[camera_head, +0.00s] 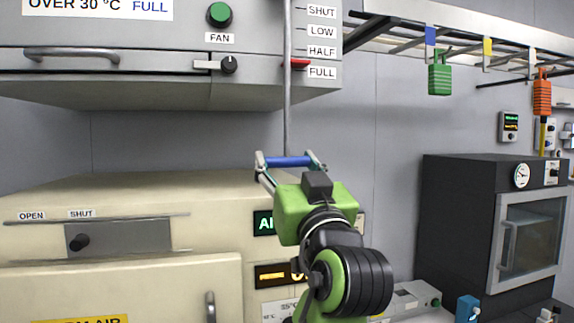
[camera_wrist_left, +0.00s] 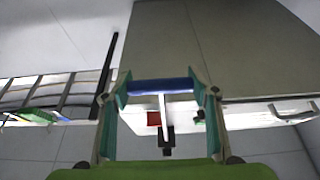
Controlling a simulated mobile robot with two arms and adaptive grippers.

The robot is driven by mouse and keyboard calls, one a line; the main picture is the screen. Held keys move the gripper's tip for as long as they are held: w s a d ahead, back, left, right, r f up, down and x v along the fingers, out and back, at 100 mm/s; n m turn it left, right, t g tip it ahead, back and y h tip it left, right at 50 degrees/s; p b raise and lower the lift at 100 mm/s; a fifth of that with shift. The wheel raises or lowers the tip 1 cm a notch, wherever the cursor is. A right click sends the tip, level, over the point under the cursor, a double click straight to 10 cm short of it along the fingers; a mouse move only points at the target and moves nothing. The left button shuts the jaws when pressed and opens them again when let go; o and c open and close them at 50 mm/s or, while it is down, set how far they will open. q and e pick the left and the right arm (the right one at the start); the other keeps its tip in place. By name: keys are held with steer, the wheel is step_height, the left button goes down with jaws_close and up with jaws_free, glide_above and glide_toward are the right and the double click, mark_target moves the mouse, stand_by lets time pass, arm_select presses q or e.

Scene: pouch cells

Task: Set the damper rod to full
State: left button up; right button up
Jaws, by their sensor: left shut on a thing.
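The damper rod (camera_head: 288,120) hangs vertically from the hood's front. Its red pointer (camera_head: 299,63) sits between the HALF label (camera_head: 322,51) and the FULL label (camera_head: 322,72), nearer FULL. A blue crossbar handle (camera_head: 289,161) is at the rod's lower end. My left gripper (camera_head: 290,163) is shut on this handle, with a finger at each end. The left wrist view shows the blue handle (camera_wrist_left: 160,86) between the fingers, with the pale rod (camera_wrist_left: 164,108) and red pointer (camera_wrist_left: 153,118) beyond it. My right gripper is not in view.
The grey hood (camera_head: 150,75) carries a green fan button (camera_head: 220,14) and a black knob (camera_head: 229,64). A cream cabinet (camera_head: 130,190) stands below. A rail with green (camera_head: 440,78) and orange (camera_head: 542,97) padlocks hangs at right, above a dark oven (camera_head: 460,200).

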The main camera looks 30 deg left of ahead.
arm_select(q)
steer(key=shift+f, duration=0.65)
steer(key=shift+w, duration=0.1)
steer(key=o, duration=1.6)
steer(key=shift+r, duration=0.1)
steer(key=shift+d, duration=0.1)
steer(key=v, duration=1.2)
steer(key=shift+s, duration=0.2)
